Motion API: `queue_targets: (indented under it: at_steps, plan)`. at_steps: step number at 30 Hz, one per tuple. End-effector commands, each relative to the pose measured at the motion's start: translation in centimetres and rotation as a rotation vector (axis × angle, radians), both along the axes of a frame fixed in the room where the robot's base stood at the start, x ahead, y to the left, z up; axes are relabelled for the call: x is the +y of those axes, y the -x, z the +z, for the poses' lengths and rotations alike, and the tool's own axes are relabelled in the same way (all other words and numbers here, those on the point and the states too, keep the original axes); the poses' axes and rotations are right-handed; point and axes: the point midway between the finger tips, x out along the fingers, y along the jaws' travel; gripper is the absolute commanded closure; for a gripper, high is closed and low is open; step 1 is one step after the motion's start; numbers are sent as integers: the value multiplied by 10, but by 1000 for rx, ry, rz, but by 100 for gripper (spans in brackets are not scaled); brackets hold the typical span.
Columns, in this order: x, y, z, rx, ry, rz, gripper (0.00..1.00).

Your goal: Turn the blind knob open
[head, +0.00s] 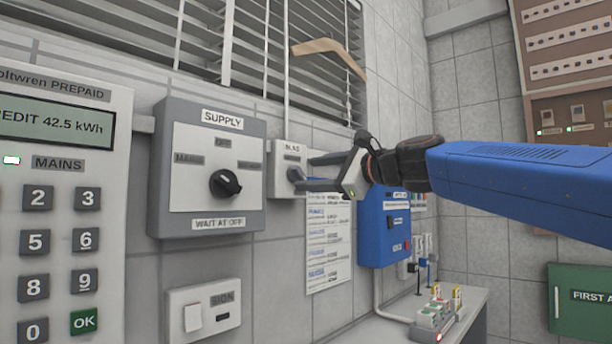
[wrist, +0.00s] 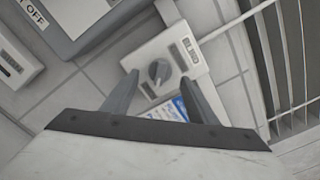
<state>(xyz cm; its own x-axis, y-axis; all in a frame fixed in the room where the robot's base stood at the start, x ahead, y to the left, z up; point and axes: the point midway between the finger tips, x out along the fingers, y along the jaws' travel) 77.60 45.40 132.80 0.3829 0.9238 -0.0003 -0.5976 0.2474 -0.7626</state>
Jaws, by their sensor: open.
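The blind knob (wrist: 159,70) is a small grey round knob on a pale wall box (wrist: 188,50) labelled BLIND. In the head view the knob (head: 295,174) sits on the same box (head: 289,155), right of the supply switch. My gripper (head: 312,172) reaches in from the right with its fingers pointing at the knob. In the wrist view my gripper (wrist: 150,90) is open, one finger on each side below the knob. The fingertips look close to the knob; whether they touch it I cannot tell. The slatted blind (head: 270,45) hangs above, with gaps between slats.
The supply switch box (head: 180,222) with a black knob is left of the blind box. A keypad meter (head: 62,250) stands farther left. A blue box (head: 384,245) and a paper list (head: 328,255) are below my arm. A small bench (head: 465,312) holds parts.

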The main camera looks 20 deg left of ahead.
Motion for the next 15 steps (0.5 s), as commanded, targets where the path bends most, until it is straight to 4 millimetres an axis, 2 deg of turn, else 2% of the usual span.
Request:
queue_targets:
  at_steps: [1, 15]
  plan:
    - [-11, 4, 1, -1, 0, -2, 47]
    - [-97, 39, 0, -1, 1, -4, 47]
